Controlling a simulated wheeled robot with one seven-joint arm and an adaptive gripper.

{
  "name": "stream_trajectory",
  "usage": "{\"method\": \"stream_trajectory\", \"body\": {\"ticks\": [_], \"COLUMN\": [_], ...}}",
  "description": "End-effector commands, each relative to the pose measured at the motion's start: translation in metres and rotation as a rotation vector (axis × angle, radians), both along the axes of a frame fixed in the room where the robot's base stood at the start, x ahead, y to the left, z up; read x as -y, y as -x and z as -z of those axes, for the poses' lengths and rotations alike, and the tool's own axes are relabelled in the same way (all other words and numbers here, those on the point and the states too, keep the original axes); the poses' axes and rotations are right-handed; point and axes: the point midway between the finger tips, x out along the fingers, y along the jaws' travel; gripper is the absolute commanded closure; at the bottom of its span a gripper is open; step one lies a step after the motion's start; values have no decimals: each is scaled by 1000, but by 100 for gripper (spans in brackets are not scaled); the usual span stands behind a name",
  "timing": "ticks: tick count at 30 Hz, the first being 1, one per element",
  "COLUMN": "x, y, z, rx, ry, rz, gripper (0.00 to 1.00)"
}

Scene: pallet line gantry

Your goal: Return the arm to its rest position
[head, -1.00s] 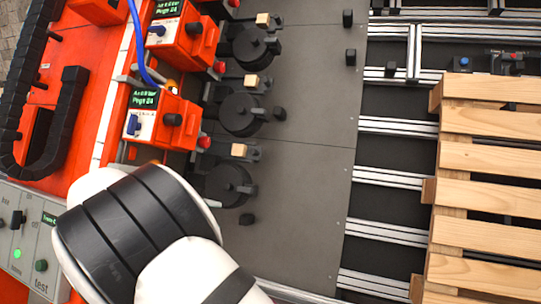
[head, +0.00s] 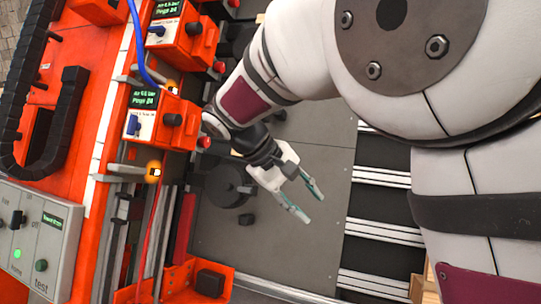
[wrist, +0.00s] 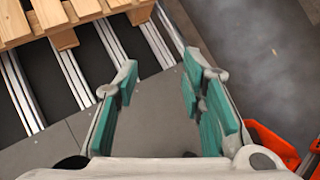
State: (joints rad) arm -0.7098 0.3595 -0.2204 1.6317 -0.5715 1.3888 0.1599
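My gripper (head: 303,199) is in the middle of the head view, above the dark grey plate (head: 318,160). Its two fingers with green pads stand apart, with nothing between them. In the wrist view my gripper (wrist: 158,97) also shows open and empty, with the grey plate and floor beyond it. My arm reaches in from the upper right of the head view and covers most of the pallet and part of the plate.
Orange units with displays (head: 167,115) line the left, with a blue cable (head: 138,45). A control box (head: 35,240) stands lower left. Round black fixtures (head: 228,187) sit on the plate. Metal rails (head: 375,230) run right of it. The wooden pallet (wrist: 62,15) shows in the wrist view.

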Motion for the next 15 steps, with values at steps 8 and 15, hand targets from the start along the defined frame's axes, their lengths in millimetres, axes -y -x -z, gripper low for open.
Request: {"method": "stream_trajectory", "body": {"ticks": [8,15], "x": [83,120], "y": [99,195], "z": [-27,-30], "rx": [-50,-51], "ry": [-231,-406], "rz": [172,292], "gripper": [63,63]}}
